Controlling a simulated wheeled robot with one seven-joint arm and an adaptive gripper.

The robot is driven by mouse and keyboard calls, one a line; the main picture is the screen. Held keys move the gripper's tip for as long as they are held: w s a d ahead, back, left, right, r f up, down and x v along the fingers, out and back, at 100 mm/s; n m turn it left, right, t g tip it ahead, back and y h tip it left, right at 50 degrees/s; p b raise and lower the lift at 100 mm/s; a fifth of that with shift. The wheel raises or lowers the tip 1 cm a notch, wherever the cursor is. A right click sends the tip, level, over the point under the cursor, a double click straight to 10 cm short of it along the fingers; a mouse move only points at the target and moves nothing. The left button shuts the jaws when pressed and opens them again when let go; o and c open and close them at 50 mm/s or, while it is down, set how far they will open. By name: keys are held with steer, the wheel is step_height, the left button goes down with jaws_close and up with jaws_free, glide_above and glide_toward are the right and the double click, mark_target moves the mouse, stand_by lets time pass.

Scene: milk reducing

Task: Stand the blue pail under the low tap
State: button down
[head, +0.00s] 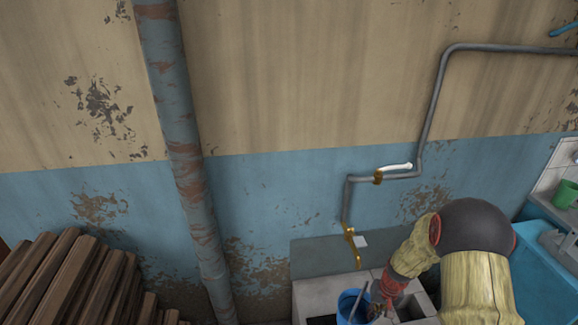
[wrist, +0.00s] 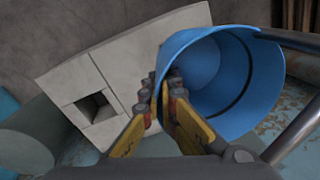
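The blue pail (head: 345,308) is at the bottom of the head view, cut off by the frame edge. It also fills the right of the wrist view (wrist: 262,85), its open mouth tilted towards the camera there. My gripper (head: 380,307) is at the pail's right side. In the wrist view its yellow fingers (wrist: 165,100) close on the pail's near wall, one inside the rim and one outside. The low brass tap (head: 351,240) hangs from the wall pipe, above and behind the pail in the head view. The pail's base is hidden in the head view.
Pale blocks (head: 310,293) with square holes lie around and below the pail; they also show in the wrist view (wrist: 110,65). A thick rusty pipe (head: 185,150) runs down the wall at left, beside stacked wood (head: 60,275). A blue basin unit (head: 540,255) stands at right.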

steer(key=a+r+n, duration=0.2)
steer(key=a+r, duration=0.7)
steer(key=r, duration=0.1)
steer(key=shift+w+a, duration=0.3)
steer(key=shift+w, duration=0.05)
